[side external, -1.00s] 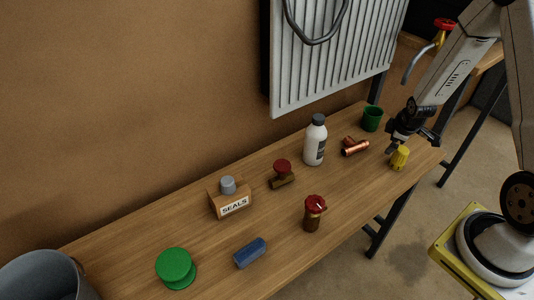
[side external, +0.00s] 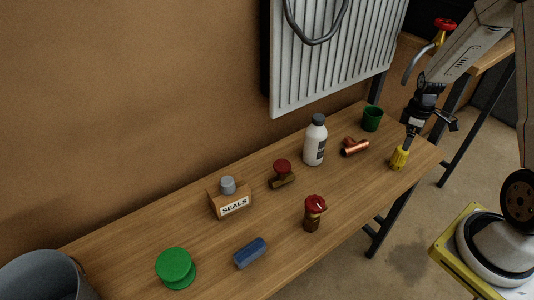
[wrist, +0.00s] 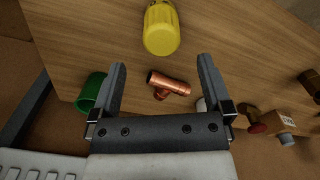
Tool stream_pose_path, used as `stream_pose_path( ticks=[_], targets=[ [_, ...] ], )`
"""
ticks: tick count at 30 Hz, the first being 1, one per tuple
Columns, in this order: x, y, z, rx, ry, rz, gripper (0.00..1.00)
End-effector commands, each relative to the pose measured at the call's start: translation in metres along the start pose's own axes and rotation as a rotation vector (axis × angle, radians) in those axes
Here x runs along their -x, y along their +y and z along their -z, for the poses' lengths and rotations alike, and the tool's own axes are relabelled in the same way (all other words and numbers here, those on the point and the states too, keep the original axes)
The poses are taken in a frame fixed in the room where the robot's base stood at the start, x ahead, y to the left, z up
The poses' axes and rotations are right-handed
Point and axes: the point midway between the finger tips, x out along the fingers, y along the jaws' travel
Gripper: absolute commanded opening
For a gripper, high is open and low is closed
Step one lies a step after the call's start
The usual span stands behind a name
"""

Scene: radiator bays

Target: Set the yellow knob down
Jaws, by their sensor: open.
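The yellow knob (side external: 399,158) stands on the wooden bench near its right end. In the wrist view the yellow knob (wrist: 161,28) lies beyond my fingertips, at the top of the picture, with bare bench around it. My gripper (side external: 408,140) is just above and behind the knob in the side view, partly overlapping it there. In the wrist view my gripper (wrist: 161,62) has its two fingers wide apart with nothing held between them.
A copper tee (side external: 355,147) lies left of the knob, with a green cup (side external: 372,119) behind it. A white bottle (side external: 315,140) and a red-capped valve (side external: 314,213) stand further left. The radiator (side external: 335,50) hangs above the bench's back edge.

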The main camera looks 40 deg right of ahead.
Motion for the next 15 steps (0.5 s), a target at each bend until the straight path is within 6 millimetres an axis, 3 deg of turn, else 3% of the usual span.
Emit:
stream_pose_path(
  ticks=[6,15],
  targets=[
    [-0.017,0.0,0.0,0.0,-0.001,0.001,1.0],
    [-0.021,-0.001,0.0,0.0,0.0,0.0,1.0]
  ],
)
